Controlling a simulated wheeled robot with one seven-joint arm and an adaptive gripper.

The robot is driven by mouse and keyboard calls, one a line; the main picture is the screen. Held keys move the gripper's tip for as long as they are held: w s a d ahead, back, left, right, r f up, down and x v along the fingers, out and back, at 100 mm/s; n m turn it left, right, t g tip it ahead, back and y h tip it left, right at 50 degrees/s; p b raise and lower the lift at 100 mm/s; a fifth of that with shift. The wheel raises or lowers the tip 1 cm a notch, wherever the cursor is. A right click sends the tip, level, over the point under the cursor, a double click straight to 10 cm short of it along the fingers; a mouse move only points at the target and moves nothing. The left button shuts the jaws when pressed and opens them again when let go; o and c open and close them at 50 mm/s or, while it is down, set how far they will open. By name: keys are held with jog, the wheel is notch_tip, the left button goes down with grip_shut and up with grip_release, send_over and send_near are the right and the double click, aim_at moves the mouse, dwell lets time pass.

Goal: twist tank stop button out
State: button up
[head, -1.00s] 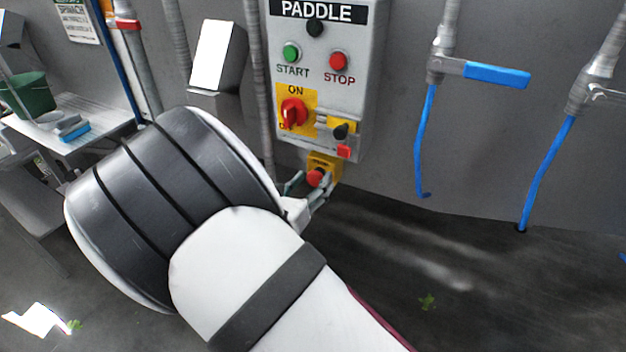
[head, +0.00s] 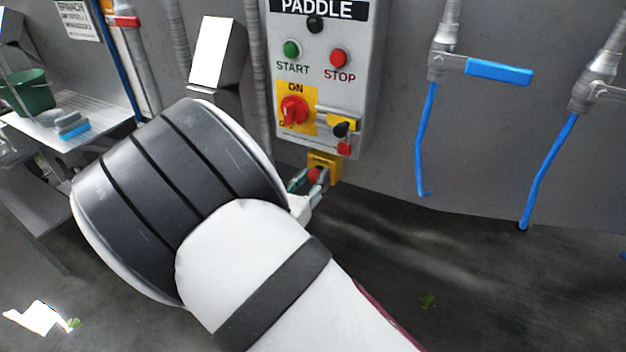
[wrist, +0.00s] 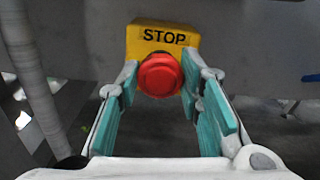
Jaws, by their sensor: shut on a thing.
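The tank stop button is a red mushroom knob (wrist: 160,75) on a yellow box marked STOP (wrist: 163,36), straight ahead in the wrist view. In the head view the red knob (head: 315,174) shows partly between my fingers, with its yellow box (head: 326,160) just under the grey panel. My gripper (wrist: 158,88) has one green-padded finger on each side of the knob and is shut on it. In the head view my gripper (head: 310,181) is partly hidden by my own wrist.
The grey PADDLE panel (head: 368,90) hangs just above, with a green start button (head: 291,48), a red stop button (head: 339,58) and a red rotary switch (head: 294,110). A blue-handled valve (head: 498,72) is to the right. A table with a green bucket (head: 30,92) is at left.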

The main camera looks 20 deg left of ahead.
jog(key=m+b, duration=0.2)
jog(key=m, duration=0.2)
jog(key=shift+w+f+b, duration=0.1)
jog(key=shift+f+b, duration=0.05)
jog(key=shift+b, duration=0.2)
jog(key=shift+d+m+b, duration=0.1)
jog(key=shift+m+b, duration=0.95)
jog(key=shift+m, duration=0.45)
jog(key=o, duration=1.2)
jog(key=s, duration=0.8)
jog(key=s+a, duration=0.1)
jog(key=s, duration=0.3)
jog(key=shift+s, duration=0.1)
